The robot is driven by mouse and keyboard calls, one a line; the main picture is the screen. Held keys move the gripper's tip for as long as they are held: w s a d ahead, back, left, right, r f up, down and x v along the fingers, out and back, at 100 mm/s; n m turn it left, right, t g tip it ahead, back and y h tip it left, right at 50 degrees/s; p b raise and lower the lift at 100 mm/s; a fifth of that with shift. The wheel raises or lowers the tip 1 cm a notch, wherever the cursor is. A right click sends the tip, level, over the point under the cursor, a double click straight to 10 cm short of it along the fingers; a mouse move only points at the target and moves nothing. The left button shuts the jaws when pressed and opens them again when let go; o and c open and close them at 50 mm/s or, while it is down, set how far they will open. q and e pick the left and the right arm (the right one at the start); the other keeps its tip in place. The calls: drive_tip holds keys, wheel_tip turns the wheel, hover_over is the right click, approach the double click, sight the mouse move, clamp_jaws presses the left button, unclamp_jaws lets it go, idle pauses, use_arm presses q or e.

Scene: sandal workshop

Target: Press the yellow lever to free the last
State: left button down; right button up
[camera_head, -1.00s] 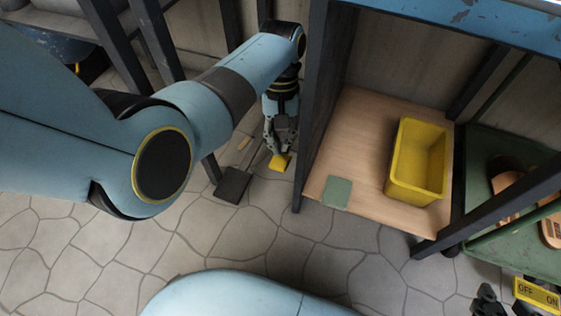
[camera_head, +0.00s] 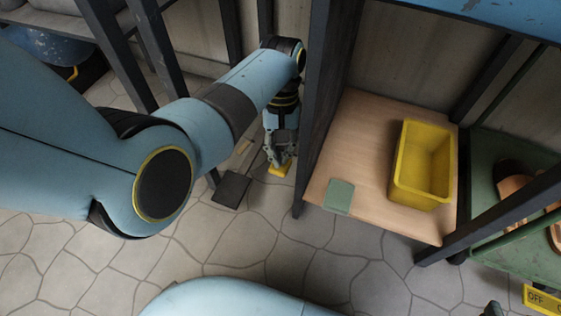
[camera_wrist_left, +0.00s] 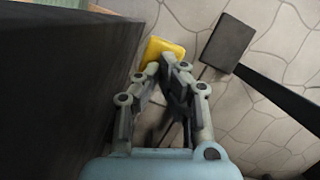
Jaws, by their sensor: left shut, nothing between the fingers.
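The yellow lever (camera_head: 279,169) shows as a small yellow pad low down, left of a dark post. My left gripper (camera_head: 279,161) points down at it, shut and empty, with its fingertips over or against the pad. In the left wrist view the yellow lever (camera_wrist_left: 163,50) lies just beyond the tips of my left gripper (camera_wrist_left: 166,62). I cannot tell whether they touch. The last is not clearly identifiable in these views. My right gripper (camera_head: 492,308) may be the dark piece at the bottom right edge; its jaws do not show.
A dark plate (camera_head: 231,190) lies left of the lever. To the right, a wooden shelf (camera_head: 365,215) carries a yellow bin (camera_head: 425,165) and a green pad (camera_head: 338,196). A dark post (camera_head: 312,130) stands close beside my left gripper. A green table (camera_head: 487,150) is at far right.

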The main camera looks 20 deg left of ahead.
use_arm(q)
drive_tip(key=b+x, duration=0.1)
drive_tip(key=x, duration=0.1)
drive_tip(key=shift+w+f, duration=0.1)
drive_tip(key=shift+f, duration=0.25)
drive_tip(key=shift+w+a+r, duration=0.1)
drive_tip(key=shift+w+r, duration=0.1)
drive_tip(key=w, duration=0.1)
drive_tip(key=w+a+r, duration=0.1)
drive_tip(key=shift+w, duration=0.3)
drive_tip(key=v, duration=1.2)
drive_tip(key=shift+w, duration=0.15)
